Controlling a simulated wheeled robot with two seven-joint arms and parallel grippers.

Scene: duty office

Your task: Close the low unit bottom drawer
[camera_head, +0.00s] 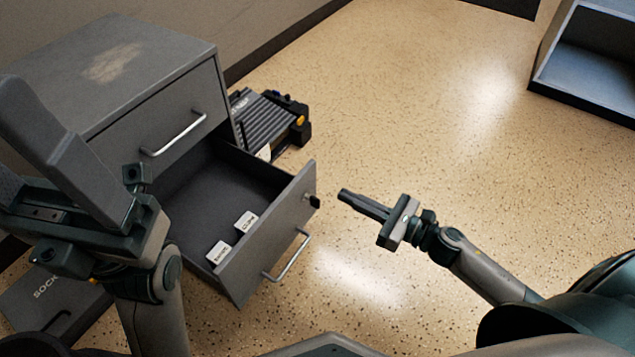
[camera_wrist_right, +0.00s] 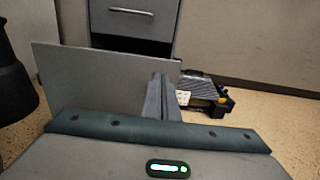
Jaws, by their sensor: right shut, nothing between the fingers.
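The grey low unit (camera_head: 130,70) stands at the left in the head view, and part of it shows in the wrist view (camera_wrist_right: 136,30). Its bottom drawer (camera_head: 265,235) is pulled well out, with a bar handle (camera_head: 287,257) on its front. The drawer front also shows in the wrist view (camera_wrist_right: 100,88). Two small white labelled items lie inside. My right gripper (camera_head: 345,195) is shut and empty, just right of the drawer front's far end, seemingly apart from it.
The upper drawer (camera_head: 160,130) is closed. A dark ribbed device (camera_head: 268,120) with yellow parts sits on the floor beyond the unit. An open grey shelf (camera_head: 590,60) stands at top right. The speckled floor between is clear.

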